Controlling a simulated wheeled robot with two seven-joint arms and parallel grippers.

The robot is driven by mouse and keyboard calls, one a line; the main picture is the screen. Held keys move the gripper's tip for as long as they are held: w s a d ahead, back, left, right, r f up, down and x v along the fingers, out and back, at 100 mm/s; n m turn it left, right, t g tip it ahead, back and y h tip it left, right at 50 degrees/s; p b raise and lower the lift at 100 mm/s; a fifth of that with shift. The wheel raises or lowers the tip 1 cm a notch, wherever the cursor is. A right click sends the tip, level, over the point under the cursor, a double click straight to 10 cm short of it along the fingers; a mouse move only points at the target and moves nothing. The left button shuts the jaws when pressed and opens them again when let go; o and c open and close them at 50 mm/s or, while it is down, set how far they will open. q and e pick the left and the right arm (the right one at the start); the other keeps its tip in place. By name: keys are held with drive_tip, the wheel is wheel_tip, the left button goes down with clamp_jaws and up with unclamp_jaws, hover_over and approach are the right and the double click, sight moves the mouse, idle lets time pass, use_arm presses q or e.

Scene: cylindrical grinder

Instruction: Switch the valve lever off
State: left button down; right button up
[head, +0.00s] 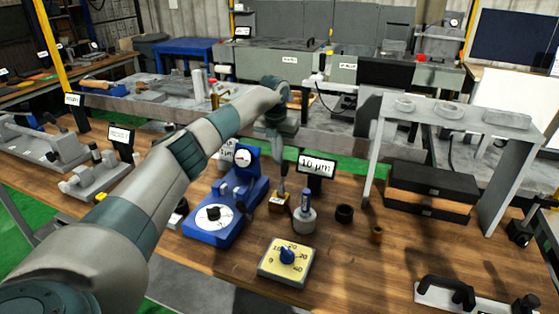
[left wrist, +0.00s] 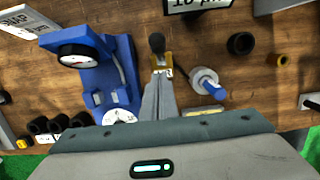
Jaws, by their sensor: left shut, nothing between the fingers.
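A small brass block (head: 279,202), which looks like the valve, stands on the wooden bench in the head view. In the left wrist view the brass block (left wrist: 162,65) has a dark rounded knob or lever end (left wrist: 157,43) at its far side. My left gripper (head: 283,188) reaches down over the block. In the left wrist view its two fingers (left wrist: 164,80) are together and empty, with their tips at the block's near edge. I cannot tell whether they touch it. The fingers partly hide the block, so the lever's angle is unclear. My right gripper is not in view.
A blue dial-gauge stand (head: 238,190) is close on the left. A grey cylinder with a blue top (head: 304,214) is close on the right. A dial plate with a blue knob (head: 287,258) lies in front, and a "10 µm" sign (head: 317,166) stands behind.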

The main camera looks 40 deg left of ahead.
use_arm(q)
wheel_tip(320, 180, up, 8)
drive_tip(key=w+b, duration=0.2)
drive_tip(key=shift+a+b, duration=0.3)
drive_tip(key=shift+b, duration=0.05)
idle(0.5)
